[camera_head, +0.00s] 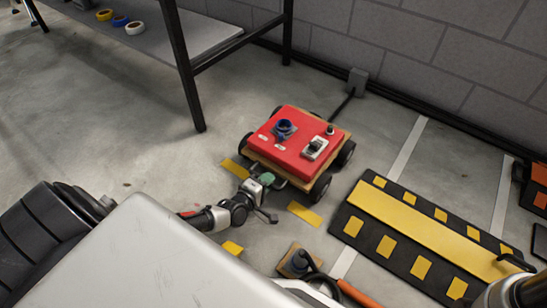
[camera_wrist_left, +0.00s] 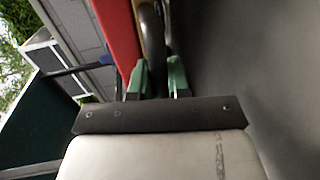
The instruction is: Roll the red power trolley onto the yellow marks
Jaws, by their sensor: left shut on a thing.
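The red power trolley (camera_head: 312,128) stands on the concrete floor. It has a wooden base, black wheels, and a blue socket and a switch box on top. My left gripper (camera_head: 267,180) is at its near edge, shut on a dark handle there. In the left wrist view the green fingertips (camera_wrist_left: 157,80) close around this dark curved part, beside the trolley's red side (camera_wrist_left: 118,38). Yellow marks lie on the floor: one left of the trolley (camera_head: 235,169), one at its near right (camera_head: 305,213) and one nearer me (camera_head: 232,248). My right gripper cannot be made out.
A black and yellow ramp (camera_head: 415,228) lies right of the trolley. A grey bench (camera_head: 180,45) with tape rolls stands behind left. A black cable (camera_head: 341,105) runs from the trolley to the wall box. A wooden block (camera_head: 295,262) and orange-handled object (camera_head: 362,296) lie near me.

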